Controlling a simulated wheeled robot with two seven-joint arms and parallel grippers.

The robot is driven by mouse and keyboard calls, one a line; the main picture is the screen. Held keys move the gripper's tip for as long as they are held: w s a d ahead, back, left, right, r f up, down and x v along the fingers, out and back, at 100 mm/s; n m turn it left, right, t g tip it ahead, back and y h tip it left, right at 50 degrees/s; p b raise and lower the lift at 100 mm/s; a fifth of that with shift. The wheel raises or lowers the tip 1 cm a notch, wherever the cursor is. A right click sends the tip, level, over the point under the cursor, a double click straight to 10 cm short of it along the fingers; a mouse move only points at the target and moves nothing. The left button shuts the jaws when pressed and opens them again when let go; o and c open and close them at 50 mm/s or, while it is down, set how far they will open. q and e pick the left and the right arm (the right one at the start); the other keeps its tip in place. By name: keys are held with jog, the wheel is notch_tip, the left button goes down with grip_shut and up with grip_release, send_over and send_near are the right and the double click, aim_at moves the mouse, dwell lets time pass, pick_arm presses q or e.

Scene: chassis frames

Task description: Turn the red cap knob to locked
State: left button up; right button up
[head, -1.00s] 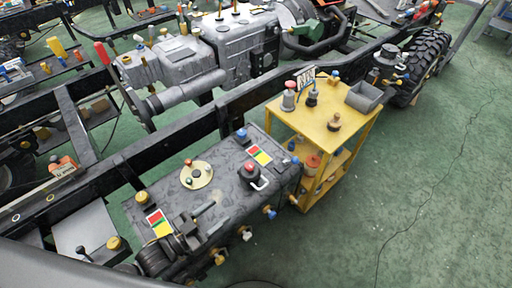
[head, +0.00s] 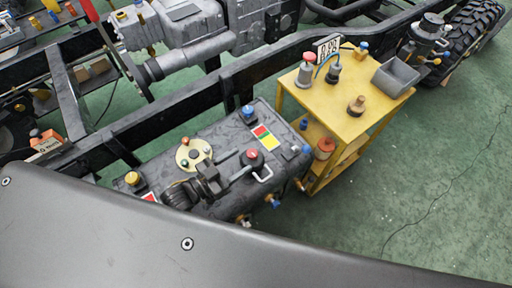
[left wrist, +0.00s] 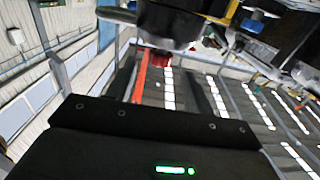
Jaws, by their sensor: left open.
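The red cap knob (head: 252,154) sits on top of the dark grey tank in the head view, with a dark body and a white handle (head: 264,174) at its front. A red, yellow and green label (head: 265,137) lies just behind it. My left gripper (head: 236,166) is open above the tank, its fingers pointing right towards the knob. The tips look close to the cap's left side; I cannot tell whether they touch. The left wrist view is tilted, and I cannot clearly make out the knob there. My right gripper is not in view.
A disc with small coloured knobs (head: 182,160) and a blue cap (head: 247,111) stand on the tank near my gripper. A yellow cart (head: 340,118) with a grey bin (head: 393,78) stands to the right. The black frame rail (head: 150,147) runs behind. Green floor is free at right.

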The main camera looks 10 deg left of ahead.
aim_at(256, 151)
pick_arm(q)
jog(key=x, duration=0.6)
jog(key=shift+p, duration=0.3)
jog(key=shift+w+d, duration=0.15)
jog(key=shift+w, duration=0.1)
jog(key=shift+w+d, duration=0.2)
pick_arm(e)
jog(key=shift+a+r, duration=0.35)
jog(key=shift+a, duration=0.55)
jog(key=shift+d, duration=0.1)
pick_arm(q)
jog(key=shift+c, duration=0.5)
jog(key=c, duration=0.9)
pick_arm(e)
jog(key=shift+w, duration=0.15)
